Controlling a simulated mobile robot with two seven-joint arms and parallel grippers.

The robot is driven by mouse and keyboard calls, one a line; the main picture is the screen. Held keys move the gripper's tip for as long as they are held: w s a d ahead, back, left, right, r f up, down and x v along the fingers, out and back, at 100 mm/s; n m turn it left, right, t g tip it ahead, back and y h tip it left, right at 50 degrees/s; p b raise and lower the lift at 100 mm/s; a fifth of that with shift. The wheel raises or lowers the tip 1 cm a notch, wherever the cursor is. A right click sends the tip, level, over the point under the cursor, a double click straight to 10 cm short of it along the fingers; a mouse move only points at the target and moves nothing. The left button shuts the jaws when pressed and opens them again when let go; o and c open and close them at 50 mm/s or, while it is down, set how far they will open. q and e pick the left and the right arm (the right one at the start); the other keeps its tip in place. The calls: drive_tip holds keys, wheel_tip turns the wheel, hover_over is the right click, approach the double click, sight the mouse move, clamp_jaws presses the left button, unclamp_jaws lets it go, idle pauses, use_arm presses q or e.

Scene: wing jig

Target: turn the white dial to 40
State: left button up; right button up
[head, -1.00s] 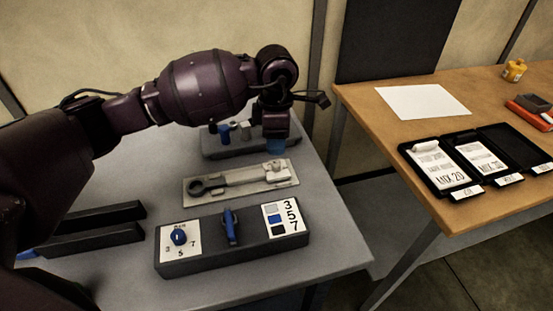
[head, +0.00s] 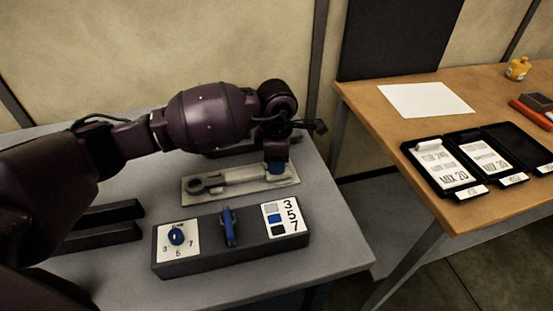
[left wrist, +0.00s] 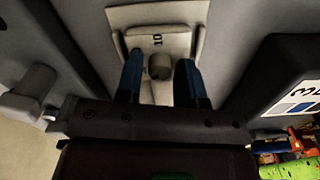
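An off-white fixture (head: 225,183) lies on the grey table behind the dark block, with a ring-shaped part at its left end. My left gripper (head: 277,168) is low over its right end and covers that end. In the left wrist view, the off-white plate (left wrist: 160,17) carries the number 10 and a small round knob (left wrist: 159,67). The blue fingers of my left gripper (left wrist: 158,78) are apart, one on each side of the knob, with gaps visible. No 40 mark can be read. My right gripper is not in view.
The dark block (head: 205,258) in front carries a blue knob (head: 177,236) on a 3-5-7 plate, a blue lever (head: 228,227) and a 3-5-7 card. Dark rails (head: 105,236) lie at left. A wooden table (head: 400,130) with black trays stands at right.

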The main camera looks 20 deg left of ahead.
use_arm(q)
clamp_jaws()
drive_tip(key=shift+r+n+p, duration=0.15)
drive_tip(key=shift+n+p, duration=0.3)
drive_tip(key=shift+n, duration=0.25)
drive_tip(key=shift+n+p, duration=0.65)
drive_tip(key=shift+n, duration=0.85)
drive_tip(key=shift+n+p, duration=0.55)
drive_tip(key=shift+n, duration=0.05)
drive_tip(key=shift+n+p, duration=0.35)
drive_tip(key=shift+n, duration=0.65)
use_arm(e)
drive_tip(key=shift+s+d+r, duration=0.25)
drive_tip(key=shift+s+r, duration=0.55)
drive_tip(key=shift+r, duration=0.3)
use_arm(q)
drive_tip(key=shift+f, duration=0.2)
